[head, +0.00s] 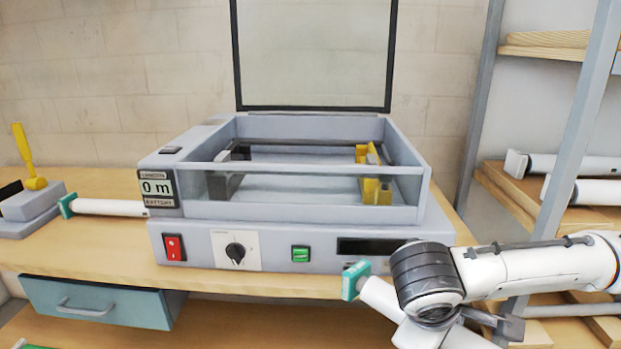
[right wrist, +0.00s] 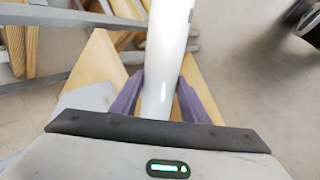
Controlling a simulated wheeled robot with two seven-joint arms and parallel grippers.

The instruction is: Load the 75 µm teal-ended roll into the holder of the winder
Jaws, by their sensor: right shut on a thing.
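A white roll with a teal end (head: 355,280) is held low in front of the winder (head: 205,262), tilted, its teal end toward the winder. In the right wrist view the white roll (right wrist: 168,45) runs between the two purple fingers of my right gripper (right wrist: 162,98), which is shut on it. In the head view my wrist hides part of the roll. The winder's lid (head: 313,55) stands open. Inside its tray are yellow holder parts (head: 375,185) at the right and a dark part (head: 228,170) at the left. My left gripper is not in view.
Another white roll with a teal end (head: 105,207) lies on the table left of the winder, near a grey block with a yellow lever (head: 28,160). White-ended rolls (head: 580,165) lie on the shelf rack at right. A drawer (head: 95,302) sits under the table edge.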

